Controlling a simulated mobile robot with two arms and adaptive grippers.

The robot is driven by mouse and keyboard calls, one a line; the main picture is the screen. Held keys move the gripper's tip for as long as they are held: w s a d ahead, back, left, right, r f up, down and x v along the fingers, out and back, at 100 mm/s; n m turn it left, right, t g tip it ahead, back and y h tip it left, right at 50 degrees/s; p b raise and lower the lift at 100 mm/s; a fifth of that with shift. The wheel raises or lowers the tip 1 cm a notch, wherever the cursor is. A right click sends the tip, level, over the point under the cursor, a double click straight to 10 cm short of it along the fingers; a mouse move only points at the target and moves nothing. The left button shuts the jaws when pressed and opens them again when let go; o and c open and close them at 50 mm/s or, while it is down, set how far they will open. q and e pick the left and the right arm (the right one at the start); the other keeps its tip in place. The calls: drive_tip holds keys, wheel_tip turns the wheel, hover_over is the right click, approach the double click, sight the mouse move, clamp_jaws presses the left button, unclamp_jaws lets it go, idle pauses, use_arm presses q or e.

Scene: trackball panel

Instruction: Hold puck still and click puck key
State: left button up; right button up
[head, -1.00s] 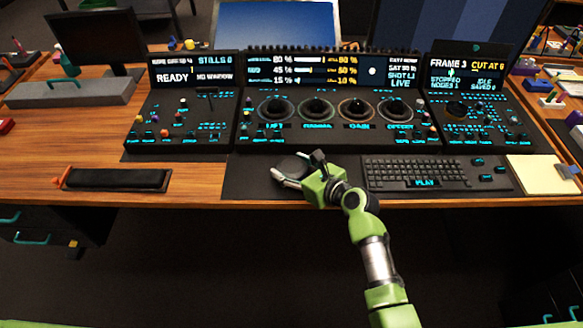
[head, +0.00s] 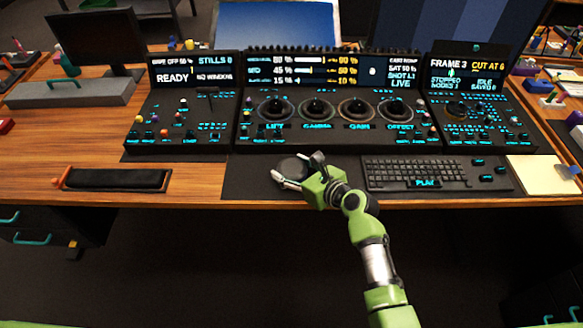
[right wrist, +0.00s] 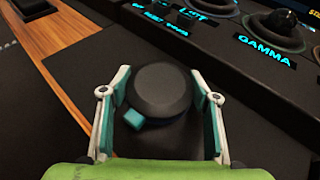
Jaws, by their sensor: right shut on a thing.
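The puck is a round, dark grey disc (right wrist: 160,88) with a small teal key (right wrist: 132,119) on its near left edge in the right wrist view. In the head view the puck (head: 291,165) lies on the dark mat left of the keyboard. My right gripper (right wrist: 158,95) is shut on the puck, with one finger on each side of it. In the head view my right gripper (head: 296,172) partly covers the puck, and the key cannot be made out there. My left gripper is not in view.
A black keyboard (head: 415,172) lies right of the puck. Behind stands the control panel with several trackballs (head: 317,109) and lit screens. A black wrist pad (head: 115,179) lies to the left. The desk's front edge is close to my right arm.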

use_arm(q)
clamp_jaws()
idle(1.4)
